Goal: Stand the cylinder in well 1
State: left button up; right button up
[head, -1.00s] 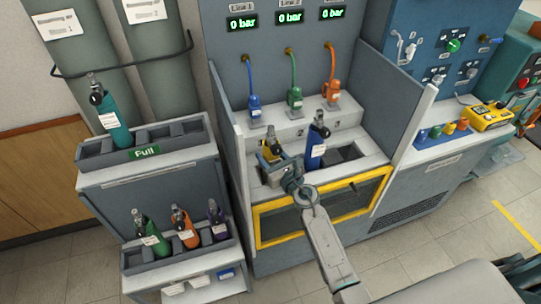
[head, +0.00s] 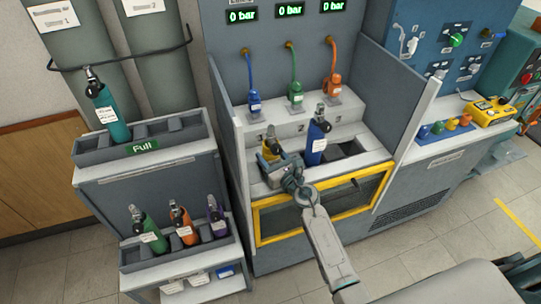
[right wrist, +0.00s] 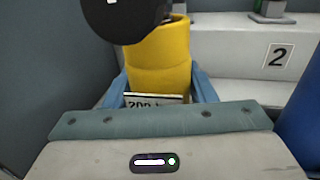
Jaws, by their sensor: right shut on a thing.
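The yellow cylinder (head: 270,150) with a dark valve top is at the left end of the bench's row of wells. It looks upright and also shows in the right wrist view (right wrist: 160,65), with a white label on its front. My right gripper (head: 273,157) is shut on it, with blue fingers on either side in the right wrist view (right wrist: 160,88). The cylinder's base and the well floor beneath it are hidden by the gripper, so I cannot tell whether it is seated. My left gripper is not in view.
A blue cylinder (head: 317,140) stands just right of the yellow one. An empty well (head: 349,148) lies farther right. Grey side walls (head: 412,115) and a yellow-framed front panel (head: 322,207) bound the bench. A rack (head: 195,132) on the left holds a teal cylinder (head: 112,118).

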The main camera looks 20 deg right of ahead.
jog(key=shift+f+b, duration=0.3)
jog(key=shift+b, duration=0.05)
jog(key=o, duration=1.3)
jog(key=shift+c, duration=0.2)
jog(key=shift+f, duration=0.2)
jog(key=v, duration=1.1)
jog(key=shift+r+b, duration=0.1)
jog(key=shift+b, duration=0.25)
